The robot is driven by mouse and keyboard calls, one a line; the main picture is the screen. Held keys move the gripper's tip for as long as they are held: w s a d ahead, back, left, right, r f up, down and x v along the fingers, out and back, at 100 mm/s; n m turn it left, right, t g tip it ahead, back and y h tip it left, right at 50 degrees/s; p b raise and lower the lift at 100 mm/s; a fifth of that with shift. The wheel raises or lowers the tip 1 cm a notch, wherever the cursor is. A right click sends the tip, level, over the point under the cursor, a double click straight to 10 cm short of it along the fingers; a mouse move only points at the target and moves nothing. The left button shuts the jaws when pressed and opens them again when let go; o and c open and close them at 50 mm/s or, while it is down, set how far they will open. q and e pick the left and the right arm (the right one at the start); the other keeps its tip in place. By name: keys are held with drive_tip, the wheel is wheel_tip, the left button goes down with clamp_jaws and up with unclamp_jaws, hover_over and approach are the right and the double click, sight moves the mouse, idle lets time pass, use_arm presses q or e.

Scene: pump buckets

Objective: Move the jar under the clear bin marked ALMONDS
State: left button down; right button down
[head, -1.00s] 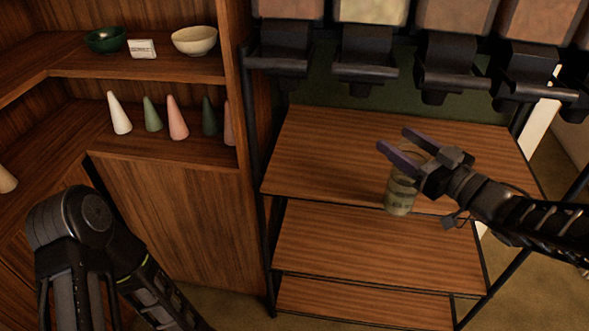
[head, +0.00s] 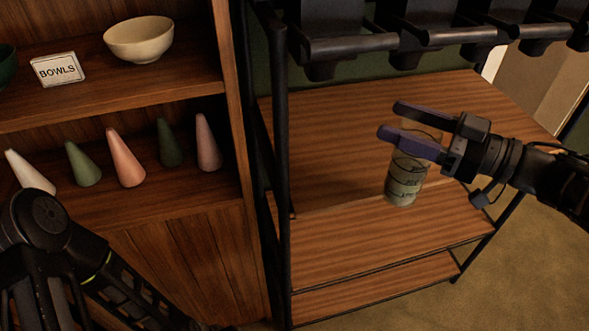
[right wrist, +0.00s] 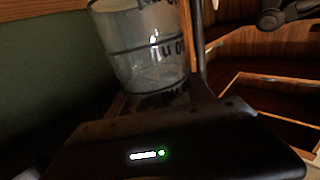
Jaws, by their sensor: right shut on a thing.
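The jar (head: 406,180) is clear with dark markings. My right gripper (head: 391,121) is shut on its upper part and holds it nearly upright, in front of the rack's top wooden shelf (head: 335,150). The jar also shows large in the right wrist view (right wrist: 150,45), where the gripper's fingertips cannot be made out. Black dispenser spouts (head: 345,45) hang in a row above the shelf. The bins over them are out of the picture, and no ALMONDS label shows. My left arm enters at lower left, with its gripper out of view.
A wooden cabinet stands at left with a cream bowl (head: 139,39), a BOWLS sign (head: 58,69) and several coloured cones (head: 125,158). A black rack post (head: 281,180) stands between cabinet and shelves. The top shelf's surface looks clear.

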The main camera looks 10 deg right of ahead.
drive_tip(key=shift+s+a, duration=0.15)
drive_tip(key=shift+a, duration=0.15)
drive_tip(key=shift+s+d, duration=0.25)
drive_tip(key=shift+w+a, duration=0.1)
drive_tip(key=shift+a, duration=0.05)
drive_tip(key=x, duration=1.8)
drive_tip(key=shift+a, duration=0.15)
drive_tip(key=shift+f+b, duration=0.65)
drive_tip(key=shift+f, duration=1.1)
